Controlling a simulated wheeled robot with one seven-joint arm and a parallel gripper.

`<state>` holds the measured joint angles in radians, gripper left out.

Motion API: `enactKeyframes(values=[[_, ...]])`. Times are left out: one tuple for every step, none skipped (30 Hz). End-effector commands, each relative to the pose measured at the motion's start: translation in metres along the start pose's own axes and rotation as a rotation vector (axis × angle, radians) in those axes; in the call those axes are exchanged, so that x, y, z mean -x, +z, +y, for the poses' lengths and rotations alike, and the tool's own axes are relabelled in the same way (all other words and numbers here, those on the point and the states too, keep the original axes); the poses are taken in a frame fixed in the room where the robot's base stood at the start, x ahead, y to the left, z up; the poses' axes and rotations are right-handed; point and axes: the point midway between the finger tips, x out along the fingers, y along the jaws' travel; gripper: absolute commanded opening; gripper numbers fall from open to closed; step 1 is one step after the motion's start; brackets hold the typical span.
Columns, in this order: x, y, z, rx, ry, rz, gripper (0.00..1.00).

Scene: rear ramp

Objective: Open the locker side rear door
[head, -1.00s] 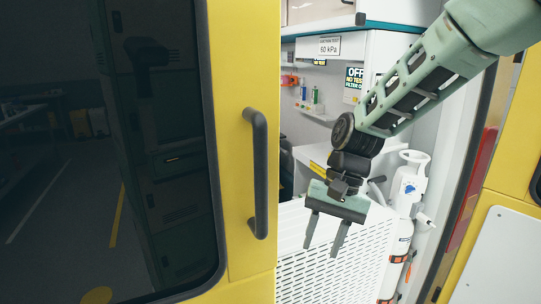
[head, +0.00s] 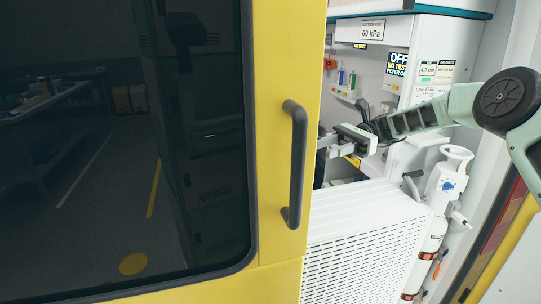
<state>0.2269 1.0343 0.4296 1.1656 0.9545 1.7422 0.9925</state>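The yellow rear door (head: 285,80) with its dark window fills the left of the head view. It stands ajar, with a wide gap to the right of its free edge. Its dark vertical handle (head: 297,165) is on the outer face near that edge and nothing holds it. My gripper (head: 331,160) is in the gap, just right of the door edge, at about the handle's height. Its fingers point left and down toward the edge and look parted, with nothing between them. Whether a fingertip touches or passes behind the door edge cannot be told.
A white perforated panel (head: 365,225) stands inside below my gripper. White cylinders (head: 437,205) with orange straps stand right of it. A yellow panel (head: 515,255) borders the opening at right.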

Motion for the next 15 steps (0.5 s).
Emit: enactKeyframes(values=[[0.007, 0.002, -0.002, -0.005, -0.004, -0.034, 0.39], [0.010, 0.004, -0.003, -0.008, -0.003, -0.048, 0.39], [0.012, 0.004, -0.003, -0.010, -0.004, -0.062, 0.39], [0.012, 0.005, -0.004, -0.011, -0.003, -0.068, 0.39], [0.011, 0.006, -0.004, -0.012, -0.003, -0.071, 0.39], [0.008, 0.007, -0.004, -0.013, -0.002, -0.073, 0.39], [0.005, 0.008, -0.004, -0.013, -0.001, -0.073, 0.39], [0.002, 0.009, -0.004, -0.014, -0.001, -0.072, 0.39], [-0.004, 0.009, -0.003, -0.015, 0.000, -0.072, 0.39], [-0.009, 0.010, -0.003, -0.014, 0.000, -0.071, 0.39], [-0.015, 0.011, -0.003, -0.014, 0.001, -0.070, 0.39], [-0.023, 0.012, -0.003, -0.014, 0.002, -0.070, 0.39], [-0.029, 0.012, -0.003, -0.014, 0.001, -0.070, 0.39], [-0.035, 0.013, -0.003, -0.014, 0.001, -0.071, 0.39], [-0.044, 0.013, -0.003, -0.015, 0.001, -0.070, 0.39]])
